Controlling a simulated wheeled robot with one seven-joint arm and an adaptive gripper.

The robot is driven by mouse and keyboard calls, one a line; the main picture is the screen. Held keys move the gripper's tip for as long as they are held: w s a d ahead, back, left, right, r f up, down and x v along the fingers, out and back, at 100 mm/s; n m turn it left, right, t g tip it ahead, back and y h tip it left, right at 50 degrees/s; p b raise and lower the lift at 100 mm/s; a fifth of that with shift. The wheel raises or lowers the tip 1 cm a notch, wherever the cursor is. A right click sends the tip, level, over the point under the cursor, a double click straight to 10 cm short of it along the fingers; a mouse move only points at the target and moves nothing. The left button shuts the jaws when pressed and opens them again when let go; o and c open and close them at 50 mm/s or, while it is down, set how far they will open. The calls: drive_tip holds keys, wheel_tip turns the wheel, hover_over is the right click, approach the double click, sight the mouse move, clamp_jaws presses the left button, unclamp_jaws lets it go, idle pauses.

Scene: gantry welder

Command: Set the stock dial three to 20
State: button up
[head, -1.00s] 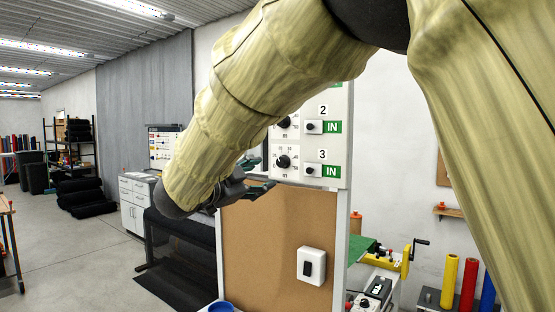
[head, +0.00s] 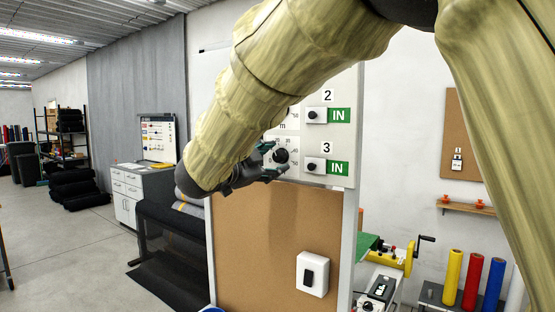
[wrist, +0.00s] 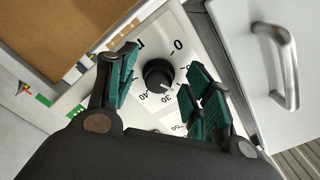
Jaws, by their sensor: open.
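Stock dial three is a black round knob (head: 281,155) on a white scale plate, on the white panel left of the "3" label. In the wrist view the knob (wrist: 158,74) sits between my fingers, with 0, 30 and 40 readable around it. My gripper (head: 270,162) is at the dial's left side in the head view. In the wrist view my gripper (wrist: 164,85) is open, with teal-padded fingers on both sides of the knob. I cannot tell whether they touch it.
An "IN" switch (head: 316,165) sits right of dial three, and another "IN" switch (head: 316,115) is in row 2 above. A grey handle (wrist: 280,62) is at right in the wrist view.

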drive_tip(key=shift+d+r, duration=0.5)
drive_tip(key=shift+d, duration=0.25)
drive_tip(key=shift+w+a+f, duration=0.15)
drive_tip(key=shift+w+f, duration=0.15)
drive_tip(key=shift+w, duration=0.25)
drive_tip(key=shift+c, duration=0.2)
drive_tip(key=shift+s+r, duration=0.2)
drive_tip(key=shift+s, duration=0.15)
drive_tip(key=c, duration=0.7)
drive_tip(key=shift+c, duration=1.4)
drive_tip(key=shift+f+m+b, duration=0.15)
drive_tip(key=shift+m+b, duration=0.15)
drive_tip(key=shift+b, duration=0.55)
drive_tip(key=shift+c, duration=0.2)
drive_tip(key=shift+o, duration=0.2)
